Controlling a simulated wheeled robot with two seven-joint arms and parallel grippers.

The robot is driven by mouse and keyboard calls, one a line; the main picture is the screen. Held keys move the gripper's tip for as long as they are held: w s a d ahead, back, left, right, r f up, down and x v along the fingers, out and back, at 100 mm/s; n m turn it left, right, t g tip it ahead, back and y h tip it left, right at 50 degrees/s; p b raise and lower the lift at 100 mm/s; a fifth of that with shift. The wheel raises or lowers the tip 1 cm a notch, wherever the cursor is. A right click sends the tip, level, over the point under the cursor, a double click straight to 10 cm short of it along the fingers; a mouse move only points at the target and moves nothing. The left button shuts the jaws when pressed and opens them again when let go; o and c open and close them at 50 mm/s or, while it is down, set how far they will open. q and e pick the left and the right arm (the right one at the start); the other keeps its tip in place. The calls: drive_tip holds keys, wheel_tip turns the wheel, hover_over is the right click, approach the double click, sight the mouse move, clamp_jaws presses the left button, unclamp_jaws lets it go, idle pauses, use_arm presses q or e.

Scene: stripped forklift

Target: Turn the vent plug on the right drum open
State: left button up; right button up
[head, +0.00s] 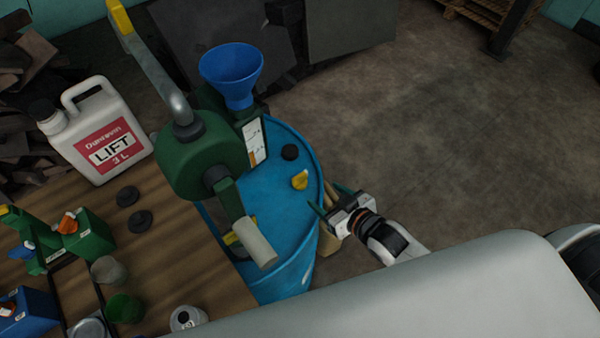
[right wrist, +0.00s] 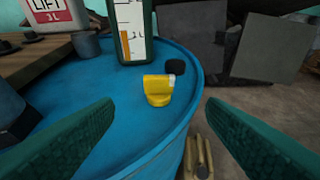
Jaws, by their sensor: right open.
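A blue drum (head: 288,228) stands beside the wooden bench. On its top, near the right rim, sits a yellow vent plug (head: 299,180) with a raised grip. The plug also shows in the right wrist view (right wrist: 158,90), upright in the middle, with a pale tip at its right end. My right gripper (head: 323,212) is at the drum's right edge, just short of the plug. In the right wrist view its two green fingers (right wrist: 160,122) are spread wide, with the plug beyond and between them, touching neither. My left gripper does not show.
A black cap (head: 290,152) sits on the drum behind the plug. A green pump (head: 205,160) with a crank, a blue funnel (head: 232,72) and a gauge stand at the drum's left. A white LIFT jug (head: 97,132) stands on the bench (head: 185,255). Floor at right is clear.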

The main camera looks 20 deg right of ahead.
sight(301, 176)
drive_tip(key=shift+t, duration=0.3)
drive_tip(key=p+x, duration=0.1)
drive_tip(key=x, duration=1.1)
drive_tip(key=shift+w+a+r, duration=0.15)
drive_tip(key=shift+a, duration=0.05)
drive_tip(key=c, duration=1)
